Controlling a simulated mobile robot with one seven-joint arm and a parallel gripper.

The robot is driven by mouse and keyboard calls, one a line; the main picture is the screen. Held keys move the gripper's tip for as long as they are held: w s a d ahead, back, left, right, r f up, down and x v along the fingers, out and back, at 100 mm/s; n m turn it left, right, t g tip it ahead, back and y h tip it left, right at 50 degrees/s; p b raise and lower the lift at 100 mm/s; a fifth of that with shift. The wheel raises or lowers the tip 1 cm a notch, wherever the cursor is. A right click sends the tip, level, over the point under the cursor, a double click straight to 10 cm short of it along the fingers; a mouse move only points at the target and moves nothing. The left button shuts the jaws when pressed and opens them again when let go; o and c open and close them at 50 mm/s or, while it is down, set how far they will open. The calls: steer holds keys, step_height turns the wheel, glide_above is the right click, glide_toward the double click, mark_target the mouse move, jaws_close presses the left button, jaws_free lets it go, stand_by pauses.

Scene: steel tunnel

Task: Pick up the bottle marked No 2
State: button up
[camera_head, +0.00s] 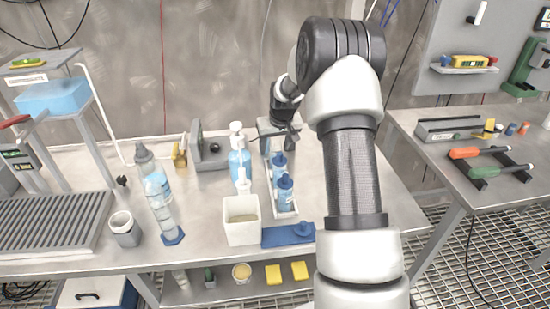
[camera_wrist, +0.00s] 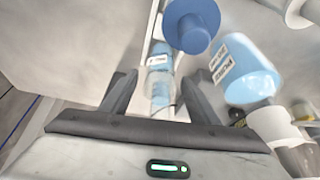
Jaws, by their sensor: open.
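A white tray (camera_head: 286,213) on the steel bench holds a row of bottles. Two blue-capped bottles stand in it, a nearer one (camera_head: 286,194) and a farther one (camera_head: 279,168). My gripper (camera_head: 272,135) is at the far end of this row, partly hidden by my arm. In the wrist view its open fingers (camera_wrist: 161,82) lie on either side of a clear and light-blue bottle (camera_wrist: 159,60) with a small label. I cannot read its number or tell whether the fingers touch it. A blue cap (camera_wrist: 190,32) is just beyond the fingers.
A blue pump bottle (camera_head: 239,163) stands close left of the tray; a large labelled blue bottle (camera_wrist: 246,70) is close to the right finger. A white bin (camera_head: 242,228) and blue holder (camera_head: 288,236) are in front. Clear bottles (camera_head: 157,190) stand farther left.

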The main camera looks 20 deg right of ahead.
steer(key=c, duration=1.1)
